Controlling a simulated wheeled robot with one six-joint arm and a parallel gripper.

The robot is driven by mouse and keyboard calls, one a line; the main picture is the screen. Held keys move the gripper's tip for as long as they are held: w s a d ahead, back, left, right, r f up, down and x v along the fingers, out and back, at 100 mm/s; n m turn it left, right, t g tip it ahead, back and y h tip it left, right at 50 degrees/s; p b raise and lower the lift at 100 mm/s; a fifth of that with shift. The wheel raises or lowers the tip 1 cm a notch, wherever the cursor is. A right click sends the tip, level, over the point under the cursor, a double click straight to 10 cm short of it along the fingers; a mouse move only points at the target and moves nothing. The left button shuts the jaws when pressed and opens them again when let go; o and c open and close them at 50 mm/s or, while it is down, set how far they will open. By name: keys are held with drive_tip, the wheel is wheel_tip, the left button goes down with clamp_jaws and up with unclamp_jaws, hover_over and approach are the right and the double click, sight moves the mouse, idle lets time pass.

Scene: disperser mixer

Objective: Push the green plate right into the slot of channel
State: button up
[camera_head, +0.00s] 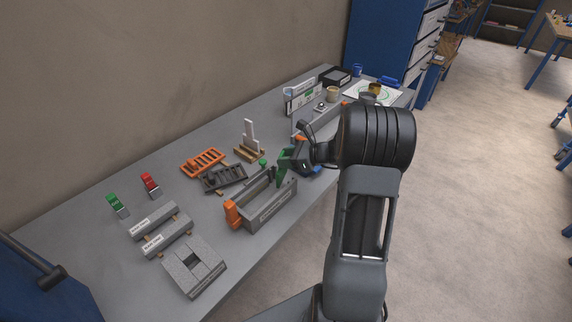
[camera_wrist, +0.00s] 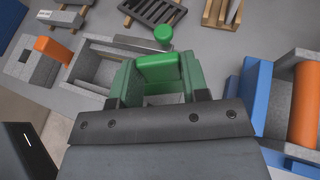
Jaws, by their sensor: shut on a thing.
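The green plate (camera_head: 284,168) is held at my gripper (camera_head: 291,160), at the right end of the grey channel (camera_head: 268,208). An orange block (camera_head: 232,213) stands at the channel's left end. My fingers hide part of the plate, and I cannot tell how deep it sits in the slot.
A green round knob (camera_head: 263,162) stands just behind the channel. A dark grey rack (camera_head: 224,178) and an orange rack (camera_head: 203,162) lie behind and to the left. Blue and grey parts with an orange cylinder (camera_wrist: 304,105) are close on the gripper's right. The front-left table has grey blocks.

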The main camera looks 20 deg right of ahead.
drive_tip(key=f, duration=0.3)
drive_tip(key=shift+w+d+f+p, duration=0.1)
drive_tip(key=shift+w+f+p, duration=0.2)
drive_tip(key=shift+f+p, duration=0.1)
drive_tip(key=shift+f, duration=0.2)
drive_tip(key=o, duration=1.2)
drive_tip(key=shift+c, duration=0.2)
drive_tip(key=shift+r, duration=0.15)
